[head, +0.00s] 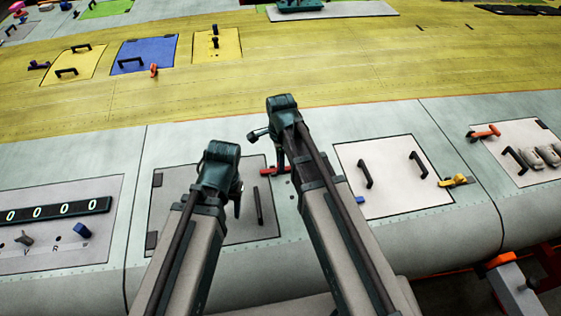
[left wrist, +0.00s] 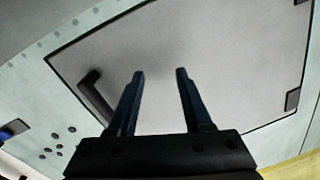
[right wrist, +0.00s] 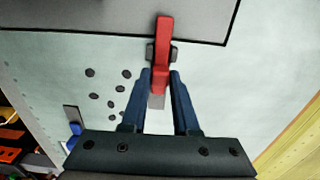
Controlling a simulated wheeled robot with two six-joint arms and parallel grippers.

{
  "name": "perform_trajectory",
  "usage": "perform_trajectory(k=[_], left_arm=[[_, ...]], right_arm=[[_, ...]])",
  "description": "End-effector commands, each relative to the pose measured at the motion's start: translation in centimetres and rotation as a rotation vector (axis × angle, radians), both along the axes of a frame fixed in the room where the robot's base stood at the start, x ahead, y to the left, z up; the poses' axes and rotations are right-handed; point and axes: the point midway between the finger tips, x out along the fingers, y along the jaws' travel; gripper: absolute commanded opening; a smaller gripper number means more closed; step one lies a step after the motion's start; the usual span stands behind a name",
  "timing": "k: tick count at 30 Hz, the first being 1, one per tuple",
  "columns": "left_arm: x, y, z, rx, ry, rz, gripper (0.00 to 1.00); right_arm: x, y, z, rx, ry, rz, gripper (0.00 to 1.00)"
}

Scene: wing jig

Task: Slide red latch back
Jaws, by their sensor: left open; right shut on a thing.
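The red latch (head: 283,170) sits at the right edge of the grey panel (head: 215,222) on the wing. In the right wrist view the red latch (right wrist: 163,38) reaches over the panel's dark border, and its near end is between my fingers. My right gripper (head: 280,163) is shut on it, and the fingertips (right wrist: 160,75) are on either side of its near end. My left gripper (head: 238,205) is open and empty over the grey panel, and its fingers (left wrist: 160,73) show apart. A black handle (left wrist: 95,97) on the panel is to their left.
A white panel (head: 395,190) with two black handles and a yellow latch (head: 457,181) is to the right. A counter panel (head: 55,210) is at the far left. The yellow wing skin (head: 330,70) with more panels lies behind.

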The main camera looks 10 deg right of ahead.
Motion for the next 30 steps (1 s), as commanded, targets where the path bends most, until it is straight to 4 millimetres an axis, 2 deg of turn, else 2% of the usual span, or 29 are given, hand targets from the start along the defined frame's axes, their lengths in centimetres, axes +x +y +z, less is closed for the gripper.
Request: perform_trajectory(k=[11, 21, 28, 29, 30], left_arm=[[0.0, 0.0, 0.0, 0.000, 0.000, 0.000, 0.50], [0.0, 0.0, 0.0, 0.000, 0.000, 0.000, 0.50], [0.0, 0.0, 0.0, 0.000, 0.000, 0.000, 0.50], [0.0, 0.0, 0.0, 0.000, 0.000, 0.000, 0.50], [0.0, 0.0, 0.0, 0.000, 0.000, 0.000, 0.50]], right_arm=[[0.0, -0.1, 0.0, 0.000, 0.000, 0.000, 0.00], [0.0, -4.0, 0.0, 0.000, 0.000, -0.003, 0.00], [0.0, -4.1, 0.0, -0.005, 0.000, -0.002, 0.00], [0.0, -4.1, 0.0, -0.005, 0.000, -0.002, 0.32], [0.0, -4.1, 0.0, -0.005, 0.000, -0.002, 0.39]])
